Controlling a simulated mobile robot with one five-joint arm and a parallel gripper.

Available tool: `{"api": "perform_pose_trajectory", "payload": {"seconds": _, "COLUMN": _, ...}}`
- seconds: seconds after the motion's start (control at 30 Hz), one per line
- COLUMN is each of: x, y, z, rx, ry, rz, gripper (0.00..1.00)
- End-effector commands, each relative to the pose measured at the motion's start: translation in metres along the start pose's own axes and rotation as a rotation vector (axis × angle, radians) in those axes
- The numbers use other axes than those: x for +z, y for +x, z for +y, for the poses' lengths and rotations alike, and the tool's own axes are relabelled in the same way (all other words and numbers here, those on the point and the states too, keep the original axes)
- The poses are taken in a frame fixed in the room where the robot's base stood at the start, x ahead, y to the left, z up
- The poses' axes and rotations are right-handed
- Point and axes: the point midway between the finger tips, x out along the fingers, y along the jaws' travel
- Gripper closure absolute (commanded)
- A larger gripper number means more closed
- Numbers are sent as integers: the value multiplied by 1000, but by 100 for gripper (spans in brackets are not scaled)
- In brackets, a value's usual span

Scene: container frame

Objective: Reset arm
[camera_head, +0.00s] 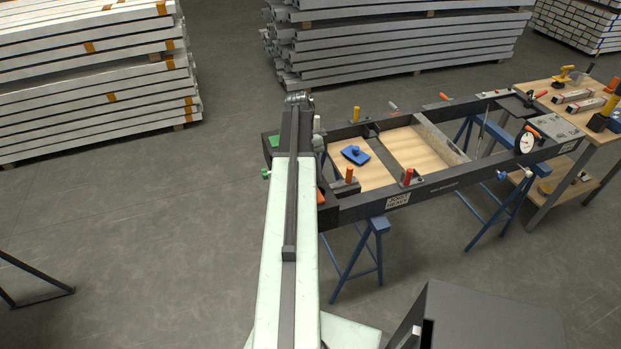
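My arm, a long pale green and dark beam, reaches from the bottom of the view up to the left end of a dark container frame (440,184). The far end of my arm, near a grey rounded part, sits beside the frame's left corner. My gripper's fingers cannot be made out there. The frame rests on blue trestles (378,228), with wooden panels (418,149) inside it. A blue tool (355,154) lies on the left panel. Several orange, red and yellow handles stand along the frame's rails. A round white dial (526,142) is on the right part.
A wooden workbench (548,88) with tools stands at the frame's right end. Stacked beams (90,75) stand at the back left, with more stacks (400,45) behind the frame. A dark box (480,320) is at the bottom right. The floor on the left is mostly clear.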

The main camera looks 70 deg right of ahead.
Motion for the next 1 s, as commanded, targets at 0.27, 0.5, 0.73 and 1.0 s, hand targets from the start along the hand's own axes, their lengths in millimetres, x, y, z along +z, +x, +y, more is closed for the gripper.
{"api": "perform_pose_trajectory", "payload": {"seconds": 0.27, "x": -1, "y": -52, "z": 0, "rx": 0, "ry": -1, "rz": 0, "gripper": 55}}
{"api": "perform_pose_trajectory", "payload": {"seconds": 0.5, "x": 0, "y": -50, "z": 0, "rx": 0, "ry": 0, "rz": 1, "gripper": 55}}
{"api": "perform_pose_trajectory", "payload": {"seconds": 0.73, "x": -8, "y": -70, "z": 0, "rx": 0, "ry": 0, "rz": 1, "gripper": 55}}
{"api": "perform_pose_trajectory", "payload": {"seconds": 1.0, "x": -27, "y": -116, "z": 0, "rx": 0, "ry": 0, "rz": 1, "gripper": 55}}
